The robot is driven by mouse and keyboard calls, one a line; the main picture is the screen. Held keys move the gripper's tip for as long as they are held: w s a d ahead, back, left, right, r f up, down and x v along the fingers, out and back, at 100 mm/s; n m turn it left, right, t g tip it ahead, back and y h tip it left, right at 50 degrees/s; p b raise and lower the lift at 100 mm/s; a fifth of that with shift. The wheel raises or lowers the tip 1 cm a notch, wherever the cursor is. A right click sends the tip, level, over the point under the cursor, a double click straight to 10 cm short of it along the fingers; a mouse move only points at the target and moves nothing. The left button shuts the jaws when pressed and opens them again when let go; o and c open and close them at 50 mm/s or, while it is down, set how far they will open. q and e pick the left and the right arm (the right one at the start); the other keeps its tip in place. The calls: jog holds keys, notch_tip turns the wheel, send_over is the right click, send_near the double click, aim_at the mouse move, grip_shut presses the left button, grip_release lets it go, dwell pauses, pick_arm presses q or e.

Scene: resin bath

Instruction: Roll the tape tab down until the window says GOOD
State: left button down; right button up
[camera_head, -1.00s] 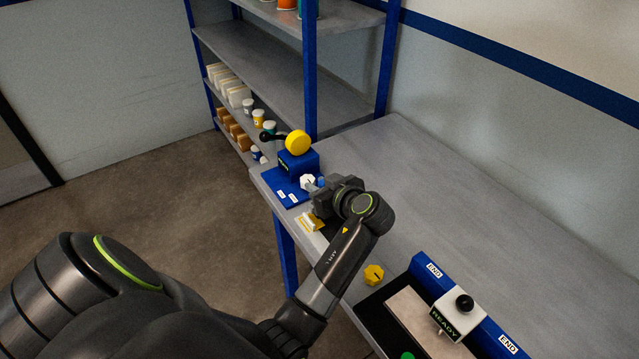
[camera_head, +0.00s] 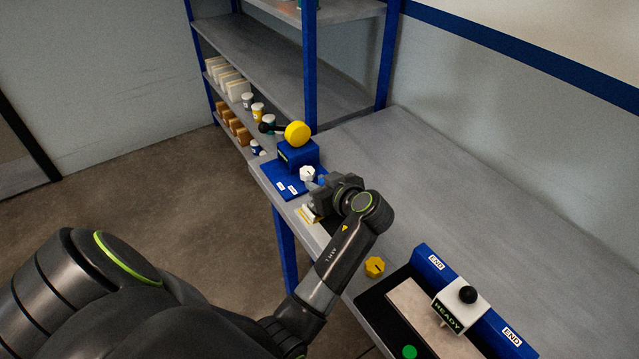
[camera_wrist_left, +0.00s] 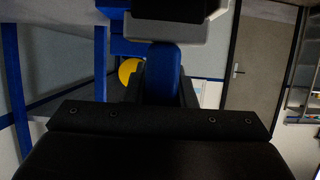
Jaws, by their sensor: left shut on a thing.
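My left gripper (camera_head: 322,190) is over the table's near left end, beside a blue stand (camera_head: 299,156). In the left wrist view its fingers (camera_wrist_left: 162,88) are shut on a blue handle (camera_wrist_left: 164,65) with a pale grey body (camera_wrist_left: 165,28) beyond it. A white and yellow piece (camera_head: 308,214) lies at the table edge below the gripper, partly covered by it. I cannot tell which thing is the tape tab. A white block with a black knob and a window reading READY (camera_head: 449,316) sits on a blue rail at lower right. My right gripper is not in view.
The stand carries a yellow disc (camera_head: 297,133); a white knob (camera_head: 307,174) is beside my gripper. A yellow knob (camera_head: 374,267) sits near the black tray (camera_head: 377,304). Blue-posted shelves (camera_head: 310,80) rise behind the stand. The table's back middle (camera_head: 440,180) is clear.

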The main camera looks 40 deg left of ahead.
pick_arm(q)
jog(key=shift+f, duration=0.2)
dwell(0.5)
jog(key=shift+w+a, duration=0.15)
jog(key=shift+a, duration=0.25)
jog(key=shift+w+a+b, duration=0.3)
jog(key=shift+a, duration=0.45)
jog(key=shift+d, duration=0.2)
jog(key=shift+s+d, duration=0.25)
jog(key=shift+d, duration=0.2)
jog(key=shift+s+d, duration=0.2)
jog(key=shift+d, duration=0.25)
jog(key=shift+w+a, duration=0.1)
jog(key=shift+a, duration=0.1)
